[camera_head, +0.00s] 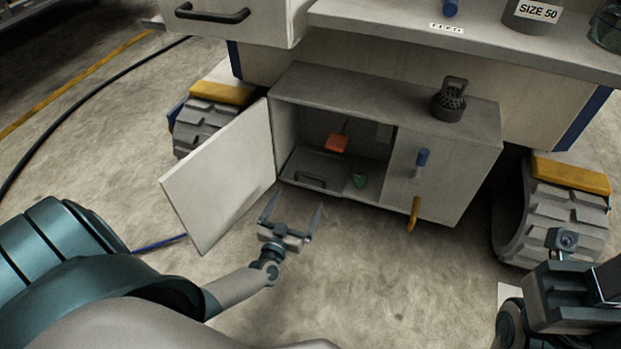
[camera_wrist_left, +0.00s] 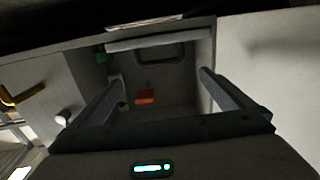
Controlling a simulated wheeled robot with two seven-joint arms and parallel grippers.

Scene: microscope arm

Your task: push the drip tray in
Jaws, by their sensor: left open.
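What looks like the drip tray (camera_head: 318,169) is a low grey piece with a dark handle (camera_head: 304,180) at the bottom left of the open cabinet (camera_head: 455,150). How far it sticks out is hard to tell. The handle also shows in the left wrist view (camera_wrist_left: 160,53). My left gripper (camera_head: 295,200) is open and empty, in front of the cabinet opening and apart from the handle. Its two fingers (camera_wrist_left: 162,77) stand wide apart in the left wrist view. My right arm shows at the right edge, but its fingers cannot be seen.
The cabinet door (camera_head: 222,178) stands open left of my gripper. An orange block (camera_head: 336,143) and a green piece (camera_head: 360,181) are inside. A dark round weight (camera_head: 449,102) stands on top.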

